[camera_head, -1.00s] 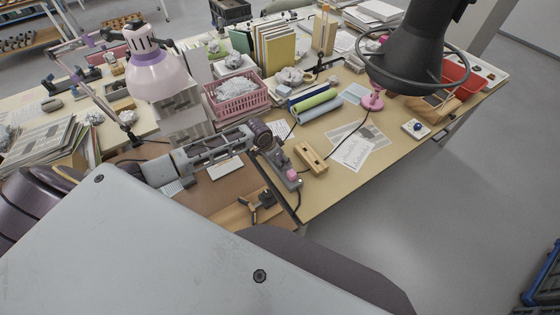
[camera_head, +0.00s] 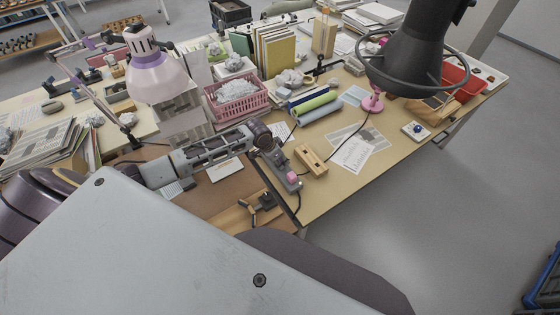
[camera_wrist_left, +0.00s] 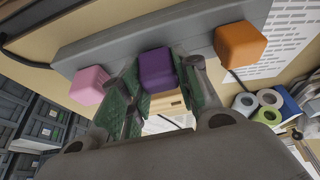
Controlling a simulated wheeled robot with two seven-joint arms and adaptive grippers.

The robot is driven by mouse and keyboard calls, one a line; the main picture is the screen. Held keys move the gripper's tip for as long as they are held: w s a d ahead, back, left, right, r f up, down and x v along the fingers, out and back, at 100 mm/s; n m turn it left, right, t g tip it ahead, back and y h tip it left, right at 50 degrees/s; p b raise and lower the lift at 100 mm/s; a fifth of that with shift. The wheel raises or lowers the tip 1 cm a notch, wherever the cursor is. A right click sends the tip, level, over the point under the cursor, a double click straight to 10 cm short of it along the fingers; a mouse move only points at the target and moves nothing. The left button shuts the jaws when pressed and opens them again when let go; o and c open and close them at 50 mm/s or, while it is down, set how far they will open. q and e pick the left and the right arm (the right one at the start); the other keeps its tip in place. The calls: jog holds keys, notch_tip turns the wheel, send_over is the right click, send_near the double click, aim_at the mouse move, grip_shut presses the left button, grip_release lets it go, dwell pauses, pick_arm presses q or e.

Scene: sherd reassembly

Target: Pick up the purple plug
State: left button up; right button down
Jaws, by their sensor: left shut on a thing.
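The purple plug (camera_wrist_left: 157,70) is a small rounded block between the green-padded fingers of my left gripper (camera_wrist_left: 152,88) in the left wrist view. The gripper is shut on it. The plug overlaps the grey power strip (camera_wrist_left: 190,30) there; I cannot tell whether it is still seated. A pink plug (camera_wrist_left: 90,85) and an orange plug (camera_wrist_left: 240,43) sit on the strip on either side of it. In the head view my left gripper (camera_head: 268,148) is over the far end of the strip (camera_head: 281,168), hiding the purple plug. The pink plug (camera_head: 293,177) shows at the near end. My right gripper is not in view.
A wooden block (camera_head: 311,159) lies right of the strip. Papers (camera_head: 352,152), rolled tubes (camera_head: 315,105) and a pink basket (camera_head: 238,97) lie farther back. A black cable runs across the table. The table's near edge is close to the strip.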

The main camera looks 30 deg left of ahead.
aim_at(280, 159)
pick_arm(q)
notch_tip(280, 159, up, 9)
jog(key=shift+r+b, duration=0.2)
jog(key=shift+b, duration=0.1)
jog(key=shift+d+f, duration=0.1)
dwell(0.7)
